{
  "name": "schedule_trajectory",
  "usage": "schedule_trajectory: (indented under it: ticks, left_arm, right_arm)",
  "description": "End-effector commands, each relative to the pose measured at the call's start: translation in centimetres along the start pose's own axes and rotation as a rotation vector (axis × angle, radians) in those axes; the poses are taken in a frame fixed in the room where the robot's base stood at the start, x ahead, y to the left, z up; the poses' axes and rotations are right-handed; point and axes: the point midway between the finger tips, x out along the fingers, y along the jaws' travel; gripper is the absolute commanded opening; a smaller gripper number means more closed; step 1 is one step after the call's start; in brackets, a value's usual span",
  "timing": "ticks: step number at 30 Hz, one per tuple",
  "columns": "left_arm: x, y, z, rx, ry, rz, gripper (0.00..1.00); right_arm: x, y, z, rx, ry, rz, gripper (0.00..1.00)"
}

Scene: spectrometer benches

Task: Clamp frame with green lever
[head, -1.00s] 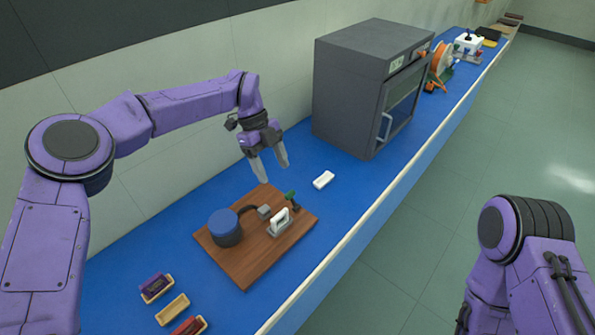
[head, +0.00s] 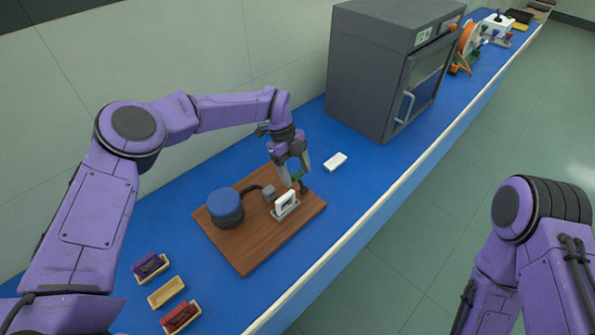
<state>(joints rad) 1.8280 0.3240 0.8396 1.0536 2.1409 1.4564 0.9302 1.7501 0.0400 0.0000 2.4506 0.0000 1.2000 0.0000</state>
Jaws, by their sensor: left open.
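The green lever (head: 298,176) stands at the far right corner of a brown wooden board (head: 247,258). A white frame (head: 285,202) stands upright in a grey holder on the board, just in front of the lever. My left gripper (head: 296,181) is open and points down at the lever, with its fingers around or right beside it; I cannot tell whether they touch it. The fingers partly hide the lever. My right arm (head: 535,235) shows at the right edge, and its gripper is out of view.
A blue-topped round device (head: 226,207) with a cable to a grey block (head: 268,193) is on the board. A white block (head: 335,161) lies behind the board, before a grey oven (head: 385,70). Small trays (head: 166,292) stand at the front left. The bench edge runs along the right.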

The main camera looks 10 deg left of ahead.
Motion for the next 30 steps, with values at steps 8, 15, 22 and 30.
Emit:
schedule_trajectory:
  ticks: [8, 15, 22, 30]
  left_arm:
    - [2.2, 0.0, 0.0, -0.001, 0.0, 0.0, 0.66]
    - [2.2, 0.0, 0.0, -0.001, 0.0, -0.001, 0.43]
    - [2.1, 0.0, 0.1, -0.001, -0.001, -0.001, 0.12]
    - [2.2, 0.0, -0.2, 0.002, -0.058, 0.0, 0.12]
  right_arm:
    - [-0.8, 0.1, -0.3, 0.0, 0.0, 0.0, 0.43]
    - [-0.7, 0.1, -0.3, 0.0, 0.0, 0.0, 0.43]
    - [-0.7, 0.1, -0.3, 0.0, 0.0, 0.0, 0.43]
    - [-0.4, 0.0, -0.2, 0.0, 0.0, 0.0, 0.43]
